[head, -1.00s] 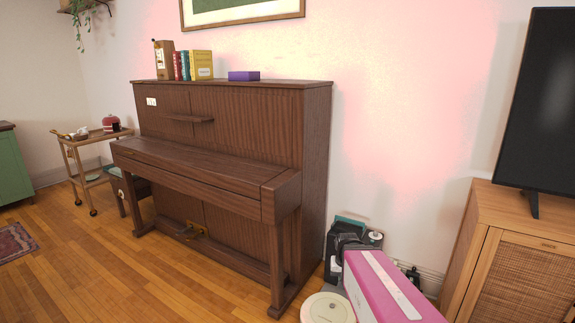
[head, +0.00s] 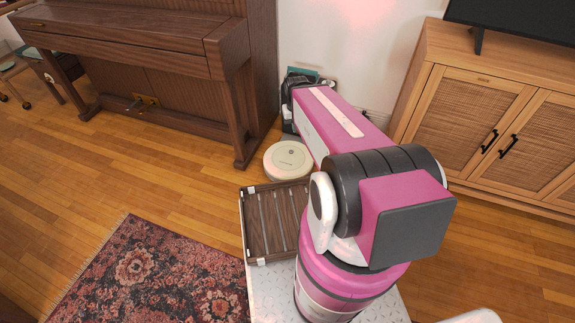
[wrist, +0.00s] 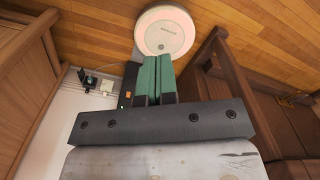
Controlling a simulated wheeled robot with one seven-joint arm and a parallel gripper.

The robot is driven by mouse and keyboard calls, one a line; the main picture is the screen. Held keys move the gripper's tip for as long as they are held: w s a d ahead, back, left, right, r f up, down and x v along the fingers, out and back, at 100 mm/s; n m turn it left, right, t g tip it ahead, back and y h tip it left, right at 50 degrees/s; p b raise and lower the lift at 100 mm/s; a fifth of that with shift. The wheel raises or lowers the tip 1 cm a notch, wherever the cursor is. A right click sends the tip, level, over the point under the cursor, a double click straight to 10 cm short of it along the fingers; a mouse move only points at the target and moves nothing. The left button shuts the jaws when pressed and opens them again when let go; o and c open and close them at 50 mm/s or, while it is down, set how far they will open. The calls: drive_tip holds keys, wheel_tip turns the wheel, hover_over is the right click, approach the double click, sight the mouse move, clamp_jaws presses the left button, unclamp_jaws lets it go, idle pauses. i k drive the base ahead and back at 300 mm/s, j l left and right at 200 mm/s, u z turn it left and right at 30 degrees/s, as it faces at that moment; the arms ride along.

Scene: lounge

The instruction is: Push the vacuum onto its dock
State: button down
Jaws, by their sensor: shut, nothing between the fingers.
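The vacuum (head: 289,160) is a round, cream-white disc flat on the wood floor, just right of the piano's front foot. It also shows at the top of the wrist view (wrist: 165,31). A dark upright unit (wrist: 130,74) with a small green light, apparently the dock, stands by the wall; my gripper and arm hide most of it. The vacuum appears apart from the wall, but its contact with the dock is hidden. My gripper (wrist: 154,56) has green fingers, shut and empty, with tips close to the vacuum's rim in the picture. I cannot tell whether they touch.
The piano (head: 150,50) stands left of the vacuum. A wooden cabinet (head: 490,110) with rattan doors stands to the right, and a wall outlet with a plug (wrist: 87,79) is near it. A patterned rug (head: 150,275) lies at the front left. Bare floor lies between rug and piano.

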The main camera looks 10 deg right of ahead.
sight(279, 164)
drive_tip(key=k+l+u, duration=0.15)
drive_tip(key=k, duration=0.65)
